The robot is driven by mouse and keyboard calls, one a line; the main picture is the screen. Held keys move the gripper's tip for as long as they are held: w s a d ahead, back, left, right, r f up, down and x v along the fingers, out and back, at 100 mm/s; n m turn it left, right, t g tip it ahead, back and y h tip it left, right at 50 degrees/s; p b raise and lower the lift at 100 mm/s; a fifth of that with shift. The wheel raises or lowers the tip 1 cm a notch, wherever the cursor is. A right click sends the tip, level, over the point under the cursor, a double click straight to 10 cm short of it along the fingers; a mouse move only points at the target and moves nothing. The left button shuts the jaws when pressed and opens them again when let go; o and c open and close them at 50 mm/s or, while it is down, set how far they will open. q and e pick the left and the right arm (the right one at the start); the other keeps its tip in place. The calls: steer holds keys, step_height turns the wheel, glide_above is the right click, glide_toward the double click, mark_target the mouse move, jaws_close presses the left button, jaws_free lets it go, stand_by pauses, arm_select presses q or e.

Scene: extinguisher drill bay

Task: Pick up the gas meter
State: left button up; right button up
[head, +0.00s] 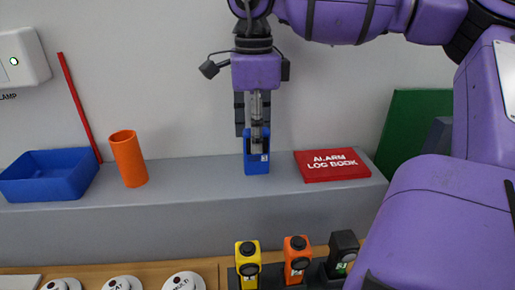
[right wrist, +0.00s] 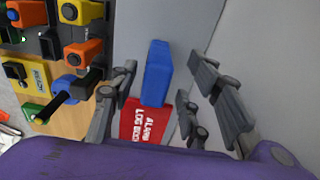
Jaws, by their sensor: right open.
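A blue upright block with a small white label, seemingly the gas meter (head: 257,160), stands on the grey ledge (head: 205,180). In the right wrist view the blue block (right wrist: 157,72) shows between the spread fingers, with a gap on both sides. My right gripper (head: 258,138) points down from above in the head view, its fingers overlapping the block's top. It is open and empty; it also shows in the right wrist view (right wrist: 163,85). Whether a finger touches the block cannot be told. My left gripper is not in view.
A red alarm log book (head: 332,165) lies right of the block. An orange tube (head: 128,158), blue bin (head: 48,176) and red rod (head: 79,105) are at left. Yellow (head: 248,262), orange (head: 297,258) and black (head: 342,250) devices stand in front, below the ledge. A wall rises behind.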

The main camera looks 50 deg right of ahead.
mark_target(256, 155)
steer(key=f, duration=0.5)
steer(key=shift+s+f, duration=0.25)
steer(key=shift+c, duration=0.2)
steer(key=shift+r, duration=0.1)
jaws_close()
